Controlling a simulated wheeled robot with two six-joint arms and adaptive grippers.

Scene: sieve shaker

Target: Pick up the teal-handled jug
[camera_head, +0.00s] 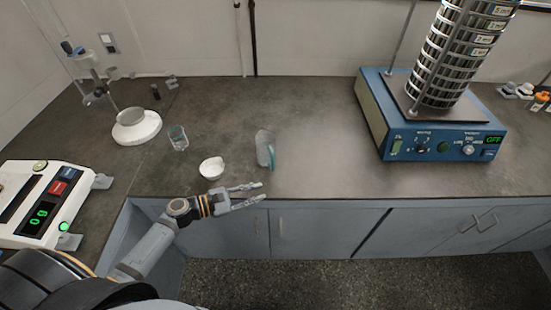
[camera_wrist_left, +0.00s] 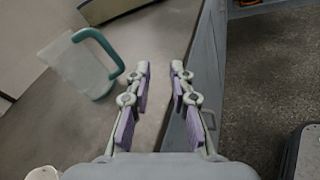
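The jug (camera_head: 264,147) is clear with a teal handle and stands upright on the grey bench near its front edge. In the left wrist view the jug (camera_wrist_left: 78,68) is at the upper left, with its teal handle turned toward my gripper. My left gripper (camera_head: 261,191) is open and empty at the bench's front edge, just in front of the jug and apart from it. In the left wrist view its two fingers (camera_wrist_left: 162,68) are spread, with bench edge and cabinet front between them. My right gripper is in neither view.
A white bowl (camera_head: 211,168) sits left of the jug, and a glass beaker (camera_head: 178,138) stands behind it. A blue sieve shaker (camera_head: 432,125) with a sieve stack is at the right. A white device with a display (camera_head: 40,205) is at the left. The bench between jug and shaker is clear.

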